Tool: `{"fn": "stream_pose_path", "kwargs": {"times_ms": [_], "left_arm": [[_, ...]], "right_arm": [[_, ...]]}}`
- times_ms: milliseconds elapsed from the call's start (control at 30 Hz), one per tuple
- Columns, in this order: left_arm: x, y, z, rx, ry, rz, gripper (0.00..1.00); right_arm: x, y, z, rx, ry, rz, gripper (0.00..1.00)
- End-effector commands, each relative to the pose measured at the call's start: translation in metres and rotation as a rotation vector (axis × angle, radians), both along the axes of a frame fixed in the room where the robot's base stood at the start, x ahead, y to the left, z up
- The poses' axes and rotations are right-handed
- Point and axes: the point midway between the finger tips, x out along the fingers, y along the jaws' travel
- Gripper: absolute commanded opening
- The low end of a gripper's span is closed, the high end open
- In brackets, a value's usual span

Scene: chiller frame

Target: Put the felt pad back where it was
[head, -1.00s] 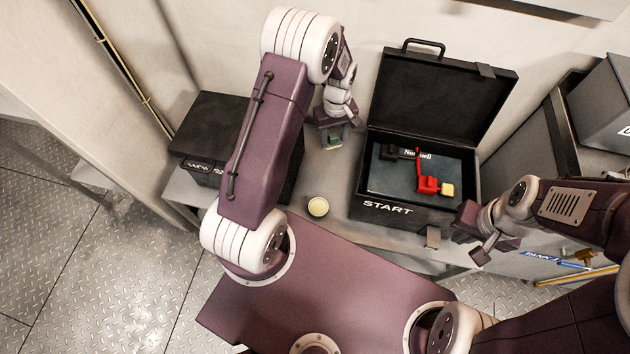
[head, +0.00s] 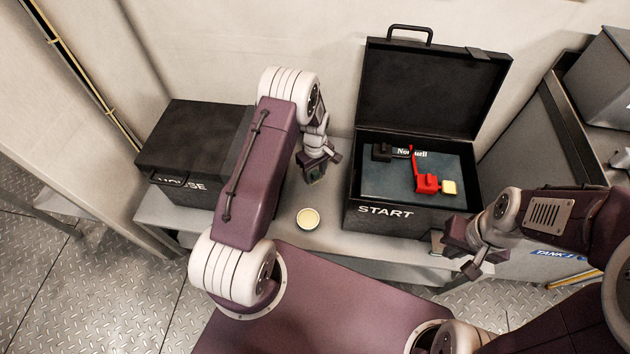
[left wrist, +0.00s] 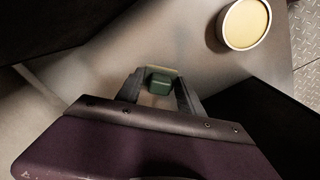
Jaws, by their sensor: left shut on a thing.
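My left gripper (head: 316,176) is shut on a small green block with a pale edge (left wrist: 160,83), seen between the fingers in the left wrist view. I cannot tell for sure whether this is the felt pad. It is above the grey bench, between the two black cases and behind a round tin with a cream top (head: 308,219). The tin also shows in the left wrist view (left wrist: 246,24). My right gripper (head: 470,258) is in front of the START case's right corner; its fingers are too unclear to tell open from shut.
A closed black case (head: 195,140) stands at the left. The bench (head: 335,225) is clear around the tin.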

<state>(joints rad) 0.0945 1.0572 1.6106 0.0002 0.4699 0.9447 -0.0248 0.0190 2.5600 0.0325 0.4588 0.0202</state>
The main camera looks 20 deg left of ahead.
Motion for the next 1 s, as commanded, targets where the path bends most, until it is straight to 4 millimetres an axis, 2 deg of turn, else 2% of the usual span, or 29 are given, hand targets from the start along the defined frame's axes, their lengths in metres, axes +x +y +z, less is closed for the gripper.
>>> {"fn": "stream_pose_path", "kwargs": {"times_ms": [200, 567, 600, 667, 1000], "left_arm": [[-0.001, 0.0, -0.037, -0.001, 0.003, 0.0, 0.07], [-0.001, 0.0, -0.04, 0.0, 0.001, -0.001, 0.07], [-0.001, 0.0, -0.04, 0.0, 0.001, -0.001, 0.5], [-0.001, 0.0, -0.039, 0.0, 0.001, -0.001, 0.66], [0.0, 0.0, -0.035, 0.0, 0.001, -0.001, 0.66]], "right_arm": [[0.0, 0.0, -0.016, 0.0, 0.0, 0.0, 0.0], [0.0, 0.0, -0.017, 0.0, 0.0, 0.0, 0.0], [0.0, 0.0, -0.016, 0.0, 0.0, 0.0, 0.0], [0.0, 0.0, -0.016, 0.0, 0.0, 0.0, 0.0], [0.0, 0.0, -0.013, 0.0, 0.0, 0.0, 0.0]]}}
